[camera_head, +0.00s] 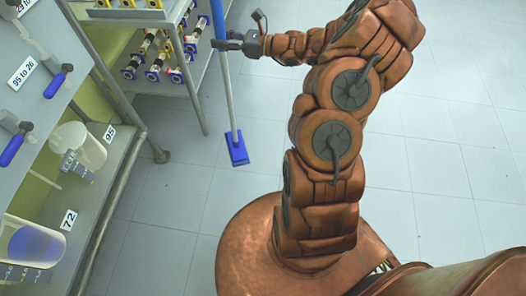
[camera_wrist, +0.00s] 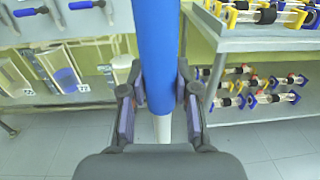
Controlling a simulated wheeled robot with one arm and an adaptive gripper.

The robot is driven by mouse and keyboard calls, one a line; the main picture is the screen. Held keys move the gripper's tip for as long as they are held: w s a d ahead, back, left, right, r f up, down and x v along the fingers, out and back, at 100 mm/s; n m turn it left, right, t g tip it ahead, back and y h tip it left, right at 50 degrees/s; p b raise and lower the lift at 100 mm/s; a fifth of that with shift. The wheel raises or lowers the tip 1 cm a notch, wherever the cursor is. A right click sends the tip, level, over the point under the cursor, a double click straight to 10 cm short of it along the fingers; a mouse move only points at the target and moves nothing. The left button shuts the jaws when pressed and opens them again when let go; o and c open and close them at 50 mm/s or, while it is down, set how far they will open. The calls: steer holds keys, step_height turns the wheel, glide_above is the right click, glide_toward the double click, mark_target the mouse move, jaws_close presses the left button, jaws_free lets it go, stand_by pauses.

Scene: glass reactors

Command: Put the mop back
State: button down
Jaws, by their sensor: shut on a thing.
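The mop has a blue upper handle, a pale lower pole and a blue head (camera_head: 237,149). It stands close to upright, slightly tilted, with its head at or near the tiled floor. My gripper (camera_head: 229,43) reaches left across the head view and is shut around the mop's handle. In the wrist view the blue handle (camera_wrist: 157,60) runs vertically between the fingers of my gripper (camera_wrist: 158,105), with the pale pole below. The handle's top is cut off in both views. I cannot identify a holder for the mop.
A metal shelf (camera_wrist: 265,38) with blue-and-yellow-ended glass parts stands beside the mop. Along the left of the head view is a bench with blue-handled valves (camera_head: 58,80), a clear vessel (camera_head: 85,150) and a vessel of blue liquid (camera_head: 35,245). Floor (camera_head: 440,130) to the right is clear.

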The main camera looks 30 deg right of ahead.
steer(key=s+d+f+m+t+h+b, duration=0.1)
steer(key=s+d+f+m+h+b, duration=0.15)
steer(key=d+f+b, duration=0.4)
steer(key=s+d+f+m+t+h+b, duration=0.15)
steer(key=s+d+f+b, duration=0.25)
steer(key=d+b, duration=0.45)
steer(key=s+d+f+m+t+h+b, duration=0.1)
steer(key=s+d+f+t+h+b, duration=0.15)
steer(key=d+f+b, duration=0.55)
steer(key=w+a+f+b, duration=0.1)
steer(key=w+a, duration=0.1)
steer(key=w, duration=0.5)
steer(key=w+a+f+g+b, duration=0.1)
steer(key=w+a, duration=0.2)
steer(key=w, duration=0.4)
steer(key=shift+w+f, duration=0.15)
steer(key=shift+f, duration=0.1)
steer(key=c, duration=0.9)
jaws_free()
steer(key=shift+f, duration=0.15)
steer(key=shift+o, duration=0.2)
steer(key=shift+d, duration=0.1)
